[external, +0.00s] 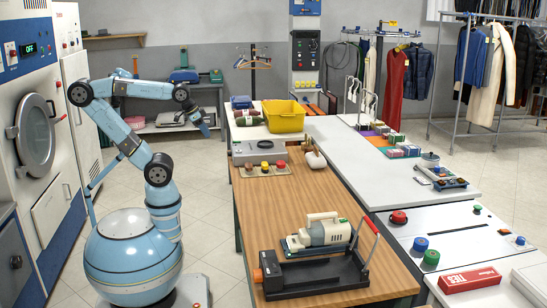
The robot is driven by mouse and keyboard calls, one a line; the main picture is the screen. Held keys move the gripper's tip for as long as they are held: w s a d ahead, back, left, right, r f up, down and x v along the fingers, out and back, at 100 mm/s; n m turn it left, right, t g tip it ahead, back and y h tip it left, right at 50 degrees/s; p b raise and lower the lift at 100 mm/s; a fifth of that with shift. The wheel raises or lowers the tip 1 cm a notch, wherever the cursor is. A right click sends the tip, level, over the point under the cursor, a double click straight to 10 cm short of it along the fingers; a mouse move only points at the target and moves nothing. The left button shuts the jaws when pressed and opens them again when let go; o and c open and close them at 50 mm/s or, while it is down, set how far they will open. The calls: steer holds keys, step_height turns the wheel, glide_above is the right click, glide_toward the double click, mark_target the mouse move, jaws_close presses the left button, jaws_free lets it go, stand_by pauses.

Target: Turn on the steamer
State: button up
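A white and grey hand-held appliance (325,231), which looks like the steamer, lies on its side on a dark stand (300,276) at the near end of the wooden table. The stand has a red-gripped lever (371,227) on its right and an orange knob (257,275) on its left. I cannot make out a switch on the appliance. My light blue arm stands left of the table. My gripper (207,128) is raised beyond the table's left edge, far from the appliance and touching nothing visible. Its fingers are too small to tell open from shut.
A grey box (258,152) and a panel of coloured buttons (265,169) sit at the wooden table's (290,203) far end. A yellow bin (284,122) stands behind. The table's middle is clear. The white counter (455,233) at right holds coloured knobs and a red box (469,279).

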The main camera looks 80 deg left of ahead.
steer(key=shift+n+g, duration=0.3)
steer(key=shift+n, duration=0.6)
steer(key=w+a+r, duration=0.2)
steer(key=w, duration=0.1)
steer(key=w+a, duration=0.1)
steer(key=w, duration=0.1)
steer(key=shift+a+r, duration=0.1)
steer(key=shift+r, duration=0.3)
jaws_close()
steer(key=w+a+r+n+g+y, duration=0.15)
steer(key=w+a+n, duration=0.25)
steer(key=w+a, duration=0.6)
steer(key=w+a+r+n+g+h, duration=0.1)
steer(key=w+a+n+g, duration=0.15)
steer(key=w+a, duration=0.75)
steer(key=s+a+f+n, duration=0.1)
steer(key=a+f+n, duration=0.2)
steer(key=a, duration=1)
steer(key=s+a+f+n+g, duration=0.1)
steer(key=s+a+f+n, duration=0.1)
steer(key=a+f, duration=0.6)
steer(key=s+a+f+n+g, duration=0.1)
steer(key=a+f+n, duration=0.3)
steer(key=a, duration=1.6)
step_height(320, 180, down, 3)
steer(key=shift+s+r, duration=0.2)
steer(key=shift+s, duration=0.5)
steer(key=shift+a+n, duration=0.1)
steer(key=shift+n, duration=0.15)
